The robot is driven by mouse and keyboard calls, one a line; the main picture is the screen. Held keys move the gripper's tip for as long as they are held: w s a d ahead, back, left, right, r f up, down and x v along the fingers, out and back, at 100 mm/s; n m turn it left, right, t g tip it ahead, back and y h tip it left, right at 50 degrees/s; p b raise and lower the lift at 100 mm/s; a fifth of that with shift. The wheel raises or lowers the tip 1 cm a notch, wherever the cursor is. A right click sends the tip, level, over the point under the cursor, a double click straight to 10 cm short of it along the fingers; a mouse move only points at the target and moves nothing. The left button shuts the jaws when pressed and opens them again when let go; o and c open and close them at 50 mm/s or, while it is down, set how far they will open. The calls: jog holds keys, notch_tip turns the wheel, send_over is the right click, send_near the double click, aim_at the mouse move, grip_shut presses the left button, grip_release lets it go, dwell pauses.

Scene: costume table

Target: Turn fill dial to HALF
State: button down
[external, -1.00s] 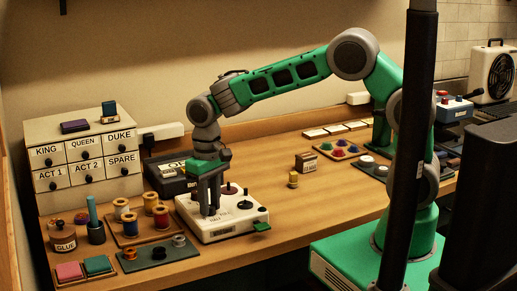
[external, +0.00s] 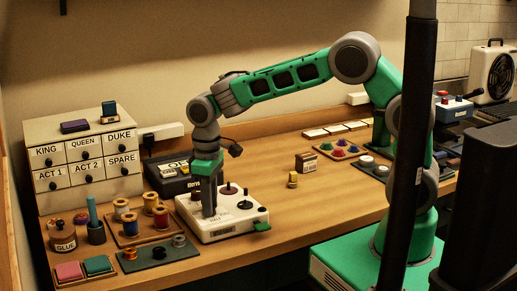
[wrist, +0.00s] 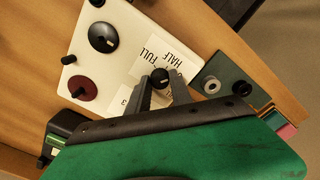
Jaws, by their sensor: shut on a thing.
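The white machine box (external: 240,229) stands on the wooden table at the front. Its fill dial (wrist: 160,76) is a small round black knob with a pale mark, beside the printed labels FULL and HALF (wrist: 174,56) in the wrist view. I cannot tell for sure which label the mark points to. My gripper (external: 209,213) points straight down over the left part of the box. Its two fingers are shut on the fill dial, one on each side. The fingers partly hide the labels around it.
On the same box are a larger black dial (wrist: 103,37), a maroon knob (wrist: 83,87) and small black knobs. A dark tray with rings (external: 160,252) and a tray with thread spools (external: 137,232) stand close on the left.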

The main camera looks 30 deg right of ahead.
jog(key=n+b, duration=0.1)
jog(key=n, duration=0.5)
jog(key=shift+n, duration=0.3)
dwell(0.4)
jog(key=c, duration=1.1)
grip_release()
jog(key=shift+c, duration=0.2)
jog(key=shift+r, duration=0.1)
notch_tip(320, 180, up, 8)
jog(key=shift+f+b, duration=0.15)
jog(key=shift+b, duration=0.45)
